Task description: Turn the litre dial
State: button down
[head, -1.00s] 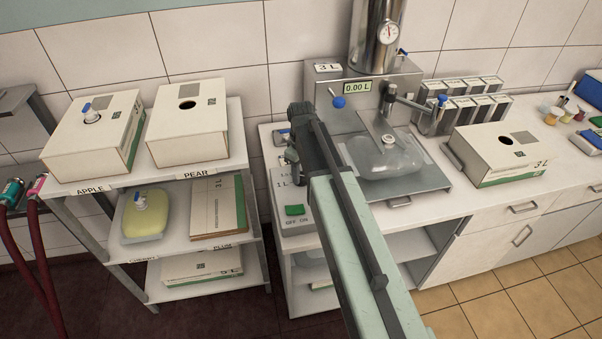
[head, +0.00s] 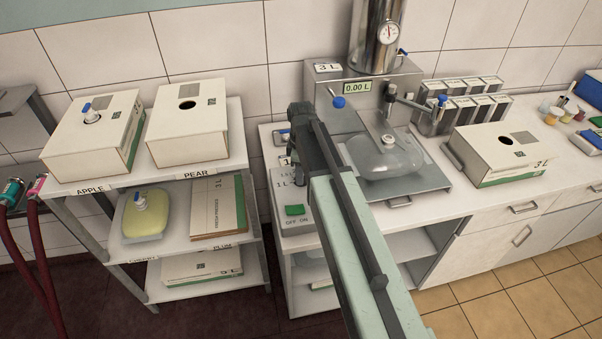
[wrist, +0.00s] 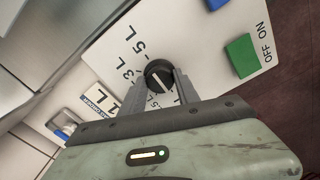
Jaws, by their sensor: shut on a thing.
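The litre dial (wrist: 157,74) is a round black knob with a white pointer line on a pale panel (wrist: 205,62) in the wrist view. Printed marks 3 L and 5 L stand around it; another mark is partly covered by my gripper. My gripper (wrist: 159,88) is shut on the dial, one grey finger on each side. I cannot tell for sure which mark the pointer faces. The panel (head: 284,226) shows left of my arm.
A green OFF/ON switch (wrist: 241,56) sits beside the dial. A display (head: 357,87) reads 0.00 L. A clear bag (head: 385,160) lies under the filler. A shelf (head: 190,243) with boxes stands left; a 3 L box (head: 505,155) stands right.

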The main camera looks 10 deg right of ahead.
dwell(0.3)
jog(key=c, duration=0.9)
grip_release()
jog(key=shift+r, duration=0.1)
notch_tip(320, 180, up, 8)
jog(key=p, duration=0.8)
jog(key=shift+f, duration=0.2)
